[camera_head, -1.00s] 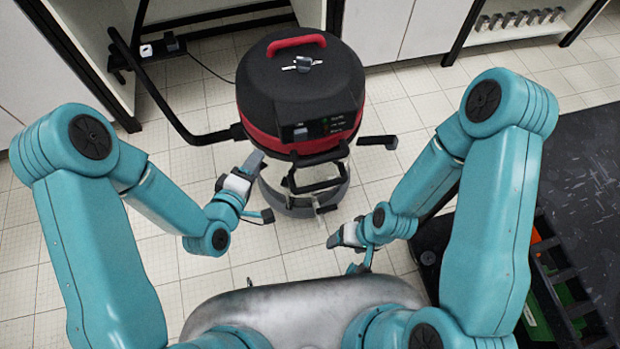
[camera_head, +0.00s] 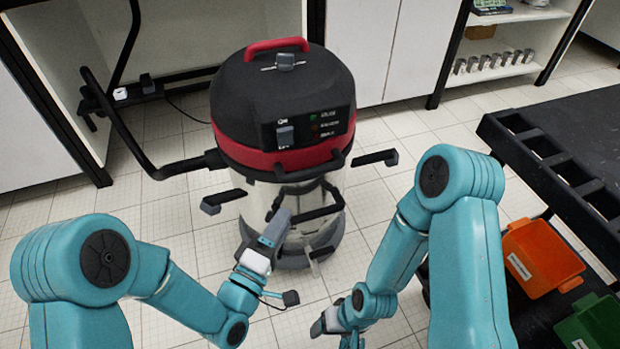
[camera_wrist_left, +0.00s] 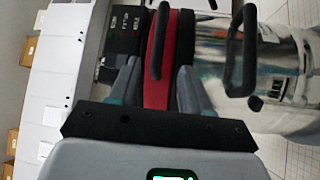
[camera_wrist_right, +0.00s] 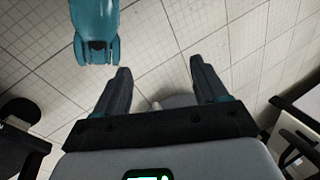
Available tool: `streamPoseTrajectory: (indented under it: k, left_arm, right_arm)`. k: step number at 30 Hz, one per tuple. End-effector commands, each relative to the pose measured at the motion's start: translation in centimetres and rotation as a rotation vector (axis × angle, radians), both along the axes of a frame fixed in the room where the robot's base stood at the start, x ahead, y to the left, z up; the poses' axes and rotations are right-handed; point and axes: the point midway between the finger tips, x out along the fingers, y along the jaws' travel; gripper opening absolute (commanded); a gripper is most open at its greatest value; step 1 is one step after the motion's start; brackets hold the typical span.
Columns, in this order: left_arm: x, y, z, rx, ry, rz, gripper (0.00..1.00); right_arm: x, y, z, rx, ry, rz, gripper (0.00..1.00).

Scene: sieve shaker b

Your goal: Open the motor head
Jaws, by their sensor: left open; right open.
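The motor head (camera_head: 283,95) is a black dome with a red band and a red top handle (camera_head: 276,46). It sits level on a shiny steel tank (camera_head: 300,225) on the floor. My left gripper (camera_head: 276,224) is open, low in front of the tank. In the left wrist view, the red band (camera_wrist_left: 158,98) and a black bar (camera_wrist_left: 158,40) appear between and beyond its open fingers. My right gripper (camera_head: 322,322) is open and empty over the floor.
A black hose (camera_head: 135,150) curves from the machine's left side. White cabinets (camera_head: 350,45) stand behind. A black rack (camera_head: 555,160) with an orange bin (camera_head: 542,258) and a green bin (camera_head: 595,325) is at the right. Tiled floor between machine and rack is clear.

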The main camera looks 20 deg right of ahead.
Motion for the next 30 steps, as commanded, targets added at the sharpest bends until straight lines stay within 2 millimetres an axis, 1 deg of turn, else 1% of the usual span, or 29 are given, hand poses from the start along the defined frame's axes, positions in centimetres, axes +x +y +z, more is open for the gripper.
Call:
streamPoseTrajectory:
  k: [12, 18, 24, 30]
  left_arm:
    - [6.7, -6.3, 1.2, -0.003, -0.004, 0.004, 0.48]
    - [9.2, -8.6, 1.6, -0.001, 0.0, 0.005, 0.48]
    - [10.2, -9.7, 1.9, -0.001, 0.001, 0.005, 0.48]
    - [10.3, -9.7, 2.0, 0.0, 0.002, 0.005, 0.48]
  right_arm:
    - [0.3, -0.3, -1.5, -0.002, -0.006, -0.011, 0.72]
    - [0.9, -0.4, -2.3, -0.006, -0.025, -0.013, 0.72]
    - [1.2, -0.4, -2.5, -0.008, -0.036, -0.014, 0.72]
    - [1.2, -0.4, -2.4, -0.008, -0.036, -0.014, 0.72]
